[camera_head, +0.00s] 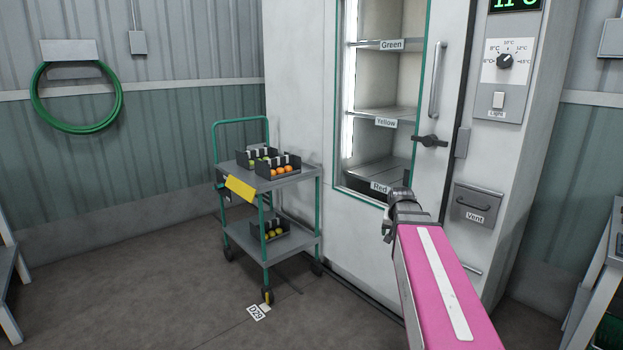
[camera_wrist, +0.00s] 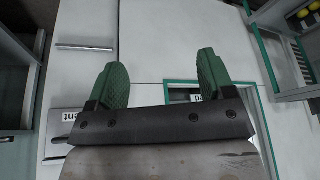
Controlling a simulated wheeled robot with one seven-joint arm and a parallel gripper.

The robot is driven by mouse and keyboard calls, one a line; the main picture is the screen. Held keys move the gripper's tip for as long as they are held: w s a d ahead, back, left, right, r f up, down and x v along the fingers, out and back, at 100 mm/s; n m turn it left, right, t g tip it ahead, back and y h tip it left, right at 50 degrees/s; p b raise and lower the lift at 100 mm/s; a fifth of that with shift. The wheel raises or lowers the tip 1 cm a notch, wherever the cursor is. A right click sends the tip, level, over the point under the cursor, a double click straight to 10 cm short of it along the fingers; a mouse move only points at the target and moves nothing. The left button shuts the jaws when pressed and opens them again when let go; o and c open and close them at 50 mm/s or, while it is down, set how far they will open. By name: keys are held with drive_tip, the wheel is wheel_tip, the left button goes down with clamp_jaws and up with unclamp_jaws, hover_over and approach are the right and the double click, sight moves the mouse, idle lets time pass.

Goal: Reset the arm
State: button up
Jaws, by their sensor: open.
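My gripper (camera_wrist: 157,88) shows in the wrist view as two green ribbed fingers held wide apart, with nothing between them. Behind the fingers is the pale front of the cabinet, which appears turned in that view. In the head view my pink arm reaches up from the bottom right toward the cabinet (camera_head: 295,130). The fingers cannot be made out in the head view. The arm's dark end lies in front of the cabinet's lower part, near the shelf labelled Red (camera_head: 375,172).
A trolley (camera_head: 300,238) with small crates of tomatoes stands left of the cabinet. The cabinet door has a handle (camera_head: 437,80) and a dark latch (camera_head: 430,141). A Vent drawer (camera_head: 478,205) is at the right. A rack (camera_head: 600,270) stands at the right edge.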

drive_tip(key=s+a+f+n+g, duration=0.2)
drive_tip(key=s+a+f, duration=0.3)
drive_tip(key=s+f, duration=0.3)
drive_tip(key=s+a+f+n+g+y, duration=0.1)
drive_tip(key=s+a+f+n+g, duration=0.1)
drive_tip(key=s+a+f, duration=0.4)
wheel_tip(320, 180, down, 4)
drive_tip(key=shift+s+f, duration=0.15)
drive_tip(key=shift+s, duration=0.95)
